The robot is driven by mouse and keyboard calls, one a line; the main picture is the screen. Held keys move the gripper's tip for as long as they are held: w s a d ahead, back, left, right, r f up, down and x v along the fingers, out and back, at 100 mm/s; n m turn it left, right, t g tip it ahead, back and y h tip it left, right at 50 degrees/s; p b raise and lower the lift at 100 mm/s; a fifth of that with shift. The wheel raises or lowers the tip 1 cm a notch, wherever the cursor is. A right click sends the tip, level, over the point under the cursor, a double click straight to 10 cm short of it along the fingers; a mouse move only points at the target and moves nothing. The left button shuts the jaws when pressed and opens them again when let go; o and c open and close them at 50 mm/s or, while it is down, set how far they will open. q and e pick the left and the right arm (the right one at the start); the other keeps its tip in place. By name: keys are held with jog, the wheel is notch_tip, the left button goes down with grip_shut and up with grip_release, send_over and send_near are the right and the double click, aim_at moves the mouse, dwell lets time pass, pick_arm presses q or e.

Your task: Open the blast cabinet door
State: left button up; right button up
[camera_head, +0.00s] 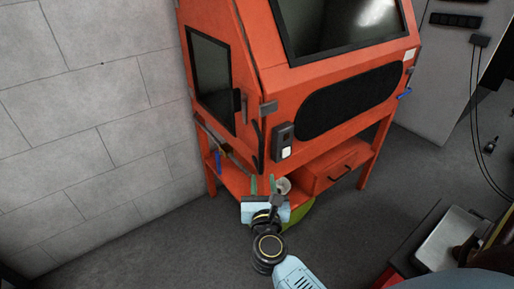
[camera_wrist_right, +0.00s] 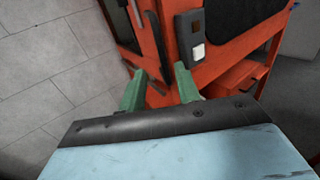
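The orange blast cabinet (camera_head: 330,77) stands on orange legs against the wall. Its side door (camera_head: 226,119) faces left, has a dark window and looks closed. A grey upright handle (camera_head: 243,105) sits near the door's front edge, and a grey latch-like block (camera_head: 268,107) sits at the cabinet corner. My right gripper (camera_head: 263,184) is below and in front of that corner, its green fingers pointing toward the cabinet. In the right wrist view my right gripper (camera_wrist_right: 160,76) has its fingers apart with nothing held between them. My left gripper is not in view.
A switch box (camera_head: 283,141) with a white button is on the cabinet front. A shelf and drawer (camera_head: 335,167) are underneath, close to the right gripper. A grey block wall (camera_head: 90,130) bounds the left. A red-edged bench (camera_head: 410,245) is at lower right. Floor at lower left is clear.

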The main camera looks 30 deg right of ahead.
aim_at(261, 154)
jog(key=x, duration=1.2)
jog(key=shift+w+d, duration=0.25)
jog(key=shift+w, duration=0.05)
grip_shut()
